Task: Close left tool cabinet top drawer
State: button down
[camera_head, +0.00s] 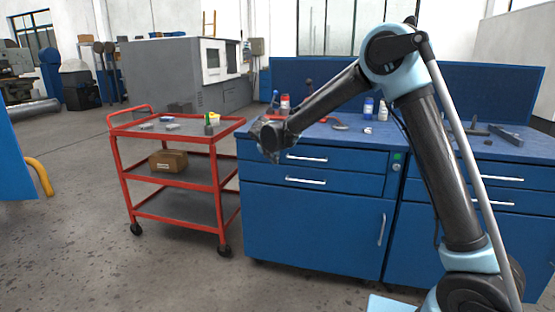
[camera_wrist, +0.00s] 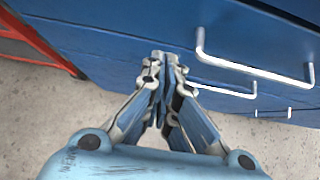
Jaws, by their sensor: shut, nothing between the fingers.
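The left tool cabinet (camera_head: 315,227) is blue, with two drawers above a door. Its top drawer (camera_head: 345,160) has a silver bar handle (camera_head: 307,158); this handle shows large in the wrist view (camera_wrist: 255,70). I cannot tell whether the drawer stands slightly out or is flush. My gripper (camera_head: 270,152) is shut and empty at the left end of the top drawer front. In the wrist view my gripper (camera_wrist: 165,58) points at the blue front, left of the handle. Whether the fingertips touch it is unclear.
A red trolley (camera_head: 178,131) stands just left of the cabinet, with a cardboard box (camera_head: 168,160) on its middle shelf. Bottles (camera_head: 369,107) and tools stand on the worktop. A second blue cabinet (camera_head: 495,182) adjoins on the right. The floor in front is clear.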

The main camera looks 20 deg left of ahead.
jog(key=v, duration=0.9)
jog(key=w+d+r+m+h, duration=0.1)
jog(key=w+d+m, duration=0.15)
jog(key=d, duration=0.45)
jog(key=w+d+r+m+g, duration=0.1)
jog(key=d+m, duration=0.2)
jog(key=d, duration=0.5)
jog(key=w+d+r+m+h, duration=0.1)
jog(key=w+d+r+m, duration=0.15)
jog(key=d, duration=0.45)
jog(key=s+d+m+g, duration=0.3)
jog(key=d+m, duration=0.6)
jog(key=d, duration=1.3)
jog(key=s+d+f+m+g, duration=0.1)
jog(key=s+d+f+m, duration=0.2)
jog(key=s+d+m, duration=0.4)
jog(key=s+d+f+m, duration=0.2)
jog(key=s+d, duration=0.3)
jog(key=d, duration=0.3)
jog(key=s+d+f+m, duration=0.3)
jog(key=s+f+m, duration=0.2)
jog(key=s, duration=0.2)
jog(key=s+d+f+m+g, duration=0.1)
jog(key=s+d+f+m, duration=0.3)
jog(key=s, duration=0.4)
jog(key=f+m, duration=0.1)
jog(key=m, duration=0.1)
jog(key=shift+s+d+f+m+g+y, duration=0.2)
jog(key=shift+d+f+m+g+y, duration=0.05)
jog(key=shift+f+m+g+y, duration=0.05)
